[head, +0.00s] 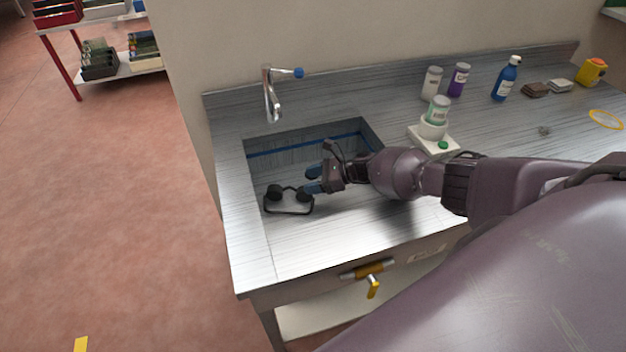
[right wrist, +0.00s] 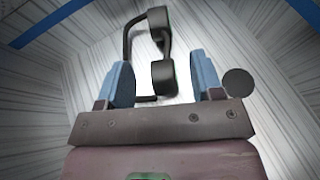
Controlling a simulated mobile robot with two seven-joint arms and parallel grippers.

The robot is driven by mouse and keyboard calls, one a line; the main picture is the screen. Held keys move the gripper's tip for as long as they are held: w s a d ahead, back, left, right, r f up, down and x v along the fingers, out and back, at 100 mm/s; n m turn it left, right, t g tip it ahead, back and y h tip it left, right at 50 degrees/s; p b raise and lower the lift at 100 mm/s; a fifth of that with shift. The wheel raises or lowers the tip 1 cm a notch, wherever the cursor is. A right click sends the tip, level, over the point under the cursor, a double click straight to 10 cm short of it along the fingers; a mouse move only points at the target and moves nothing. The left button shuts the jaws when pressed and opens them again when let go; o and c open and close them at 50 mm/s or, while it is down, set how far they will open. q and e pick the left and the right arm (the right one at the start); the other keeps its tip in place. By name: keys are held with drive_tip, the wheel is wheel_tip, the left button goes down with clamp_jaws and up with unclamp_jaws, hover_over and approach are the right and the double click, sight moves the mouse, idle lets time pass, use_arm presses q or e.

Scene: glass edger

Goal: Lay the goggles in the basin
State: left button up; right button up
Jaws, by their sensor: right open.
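The dark goggles (head: 303,195) lie in the basin (head: 300,143), toward its front left in the head view. Whether they rest flat on the basin floor is hard to tell. My right gripper (head: 313,181) reaches into the basin from the right, with its blue fingertips close beside the goggles. In the right wrist view the gripper (right wrist: 163,84) is open. One dark cup of the goggles (right wrist: 162,74) shows between the fingers, with gaps on both sides; the rest extends beyond the fingertips. My left gripper is not in view.
A faucet (head: 270,95) stands behind the basin. To the right are a white stand (head: 440,142) with a jar (head: 438,110), more jars and a blue bottle (head: 506,80). A yellow-handled valve (head: 373,286) is on the counter front. The counter left of the basin is clear.

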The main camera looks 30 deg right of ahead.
drive_tip(key=v, duration=1.2)
drive_tip(key=shift+r, duration=0.15)
